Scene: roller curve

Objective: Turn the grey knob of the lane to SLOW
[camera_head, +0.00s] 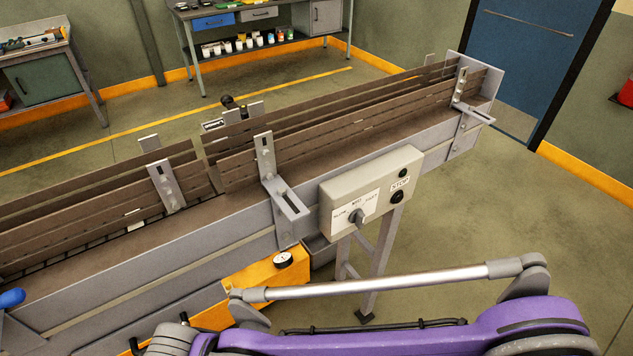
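The grey knob (356,216) is on the sloping front of a light grey control box (333,191), fixed to the near side of the conveyor lane (225,227). Labels around it read SLOW on the left, MID above and FAST on the right. The knob is small here; its pointer seems to face up towards MID, but I cannot be sure. Neither of my grippers is in view, and nothing touches the knob.
A STOP label (400,186) with a black button (397,197) sits right of the knob. Metal legs (384,240) stand under the box. An orange part with a round gauge (284,259) is lower left. A blue-handled part (11,298) is at far left. Open floor lies right.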

